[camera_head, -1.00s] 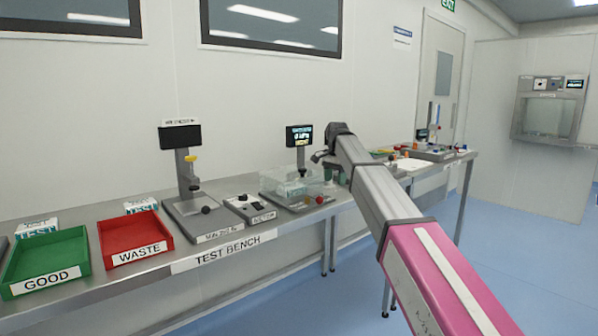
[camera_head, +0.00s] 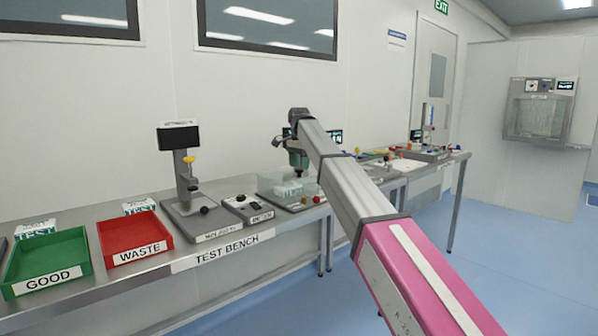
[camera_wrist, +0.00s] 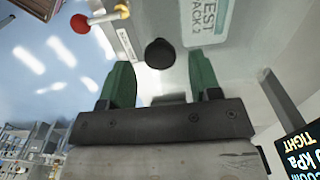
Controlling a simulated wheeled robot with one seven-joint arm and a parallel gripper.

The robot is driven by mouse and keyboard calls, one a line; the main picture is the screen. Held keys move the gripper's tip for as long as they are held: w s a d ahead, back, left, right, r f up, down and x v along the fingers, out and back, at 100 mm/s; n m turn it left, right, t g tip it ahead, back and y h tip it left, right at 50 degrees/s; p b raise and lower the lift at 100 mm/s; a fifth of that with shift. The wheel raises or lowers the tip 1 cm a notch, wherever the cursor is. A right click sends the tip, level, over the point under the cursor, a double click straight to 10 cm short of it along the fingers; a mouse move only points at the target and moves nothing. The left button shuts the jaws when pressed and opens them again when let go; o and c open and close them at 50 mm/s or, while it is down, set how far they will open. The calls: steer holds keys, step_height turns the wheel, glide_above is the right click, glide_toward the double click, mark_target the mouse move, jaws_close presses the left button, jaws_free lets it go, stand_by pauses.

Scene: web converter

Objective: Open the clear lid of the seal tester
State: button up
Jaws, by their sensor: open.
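The lid looks closed. My gripper (camera_head: 298,170) is above the tester, pointing down. In the wrist view its two green fingers (camera_wrist: 160,62) are apart and empty. A round black knob (camera_wrist: 160,53) shows between and just beyond the fingertips; I cannot tell whether they touch it. A pack marked TEST PACK 2 (camera_wrist: 208,22) lies at the top right of the wrist view. The lid's edges are hard to make out there.
The tester's display (camera_wrist: 295,150) reads TIGHT, close to my gripper's right side. Left along the bench are a small device (camera_head: 247,208), a stand with a screen (camera_head: 180,138), a red WASTE tray (camera_head: 137,257) and a green GOOD tray (camera_head: 48,282).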

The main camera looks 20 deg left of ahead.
steer(key=shift+f, duration=1.45)
